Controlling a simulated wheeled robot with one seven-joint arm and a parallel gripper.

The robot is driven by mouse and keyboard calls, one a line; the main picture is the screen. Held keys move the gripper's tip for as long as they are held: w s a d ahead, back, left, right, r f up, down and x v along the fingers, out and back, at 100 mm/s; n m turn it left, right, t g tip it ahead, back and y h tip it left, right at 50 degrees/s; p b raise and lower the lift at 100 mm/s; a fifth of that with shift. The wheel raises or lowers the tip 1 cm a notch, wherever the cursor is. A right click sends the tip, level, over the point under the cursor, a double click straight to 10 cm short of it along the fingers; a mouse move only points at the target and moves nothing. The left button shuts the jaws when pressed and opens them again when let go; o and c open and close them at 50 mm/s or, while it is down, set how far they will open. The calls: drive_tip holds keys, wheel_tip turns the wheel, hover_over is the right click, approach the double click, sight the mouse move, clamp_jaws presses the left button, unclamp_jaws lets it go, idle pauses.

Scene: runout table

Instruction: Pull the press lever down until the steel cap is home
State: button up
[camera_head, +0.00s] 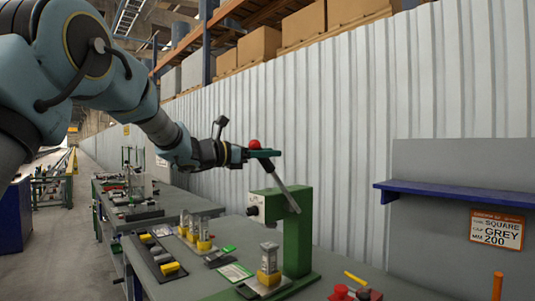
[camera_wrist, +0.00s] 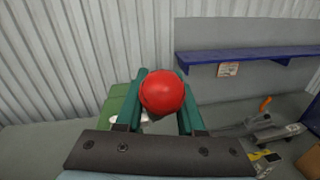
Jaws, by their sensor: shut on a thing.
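The green press (camera_head: 297,236) stands on the bench with a white-faced head (camera_head: 262,208). Its grey lever (camera_head: 286,191) slants up and left from the head, still raised. My gripper (camera_head: 268,154) is at the lever's upper end, shut on the red ball knob (camera_head: 255,145). In the wrist view the knob (camera_wrist: 161,92) sits between the two green fingers. Beneath the head a grey metal piece (camera_head: 269,250), apparently with the steel cap at its top, stands on a yellow base (camera_head: 268,277). There is a gap below the head; the cap's seating is too small to tell.
Several similar grey-and-yellow pieces (camera_head: 204,236) stand left of the press. Red parts (camera_head: 341,292) and an orange post (camera_head: 497,286) are at right. Space above the bench's right is open.

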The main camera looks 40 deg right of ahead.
clamp_jaws()
idle(0.4)
drive_tip(key=shift+f+b, duration=0.15)
drive_tip(key=shift+b, duration=0.2)
